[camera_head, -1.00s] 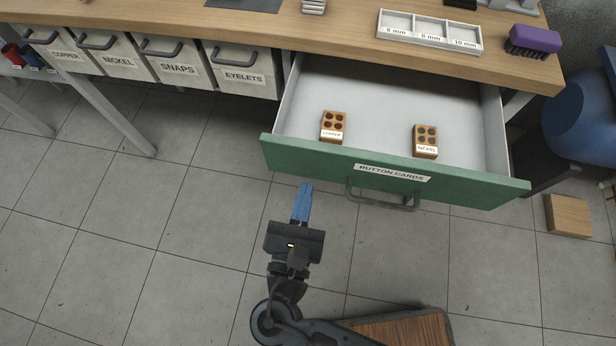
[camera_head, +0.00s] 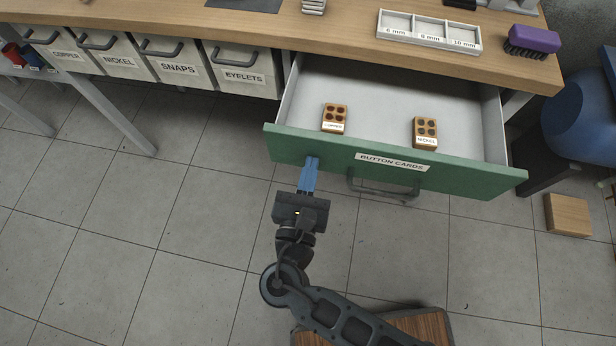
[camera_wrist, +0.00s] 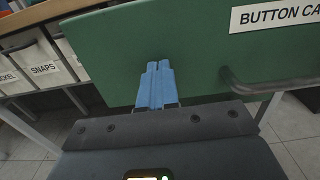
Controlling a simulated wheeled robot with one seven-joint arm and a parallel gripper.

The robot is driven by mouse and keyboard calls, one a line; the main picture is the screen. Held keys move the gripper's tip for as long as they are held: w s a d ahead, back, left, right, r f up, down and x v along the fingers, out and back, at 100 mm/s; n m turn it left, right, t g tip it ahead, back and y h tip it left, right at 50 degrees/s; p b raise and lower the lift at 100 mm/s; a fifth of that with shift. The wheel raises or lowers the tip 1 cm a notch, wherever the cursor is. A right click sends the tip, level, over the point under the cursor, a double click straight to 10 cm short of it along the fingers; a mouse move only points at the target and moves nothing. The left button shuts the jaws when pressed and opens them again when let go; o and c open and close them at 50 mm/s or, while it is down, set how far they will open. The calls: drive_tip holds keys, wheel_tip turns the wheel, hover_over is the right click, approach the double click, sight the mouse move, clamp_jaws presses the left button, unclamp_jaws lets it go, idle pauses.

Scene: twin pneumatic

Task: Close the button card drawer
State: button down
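The button card drawer (camera_head: 460,178) is pulled out from under the bench. Its green front carries a "BUTTON CARDS" label and a dark bar handle (camera_head: 384,191). My gripper (camera_head: 312,162) is at the left part of the green front, left of the handle. Its blue fingers are together with nothing between them. In the wrist view the fingertips (camera_wrist: 159,66) are against or very close to the green front (camera_wrist: 130,45); the handle (camera_wrist: 268,84) is to their right.
The wooden bench top (camera_head: 330,28) is above the drawer, with a three-part tray (camera_head: 430,44) and a purple brush (camera_head: 533,40) on it. Labelled bins (camera_head: 243,72) hang to the left. A blue round object (camera_head: 580,115) and a wooden block (camera_head: 568,215) are at right.

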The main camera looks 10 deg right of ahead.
drive_tip(key=b+x, duration=0.3)
drive_tip(key=x, duration=1.6)
drive_tip(key=shift+w+d+f, duration=0.15)
drive_tip(key=shift+w, duration=0.15)
drive_tip(key=shift+w+d, duration=0.1)
drive_tip(key=shift+w, duration=0.2)
drive_tip(key=shift+w+r, duration=0.25)
drive_tip(key=shift+d, duration=0.15)
